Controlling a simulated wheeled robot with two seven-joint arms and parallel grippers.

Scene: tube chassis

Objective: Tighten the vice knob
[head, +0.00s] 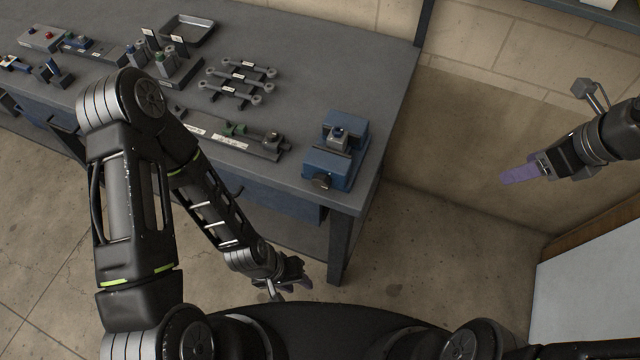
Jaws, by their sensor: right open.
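The blue vice (351,172) stands at the front right corner of the grey workbench. A small grey piece with a dark blue top sits between its jaws. The dark vice knob (321,182) is on the vice's near side, and nothing touches it. My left gripper (292,281) hangs in front of the bench, below and left of the knob in the picture; its fingers are too small and dark to judge. My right gripper (518,175) is off to the right of the bench, well apart from the vice, with its purple fingers open and seen side-on.
The workbench (310,70) carries labelled rods (240,80), a fixture with a green part (235,135), an empty dark tray (187,28) and other fixtures at left. A bench leg (340,248) stands below the vice. A white panel (590,290) is at lower right.

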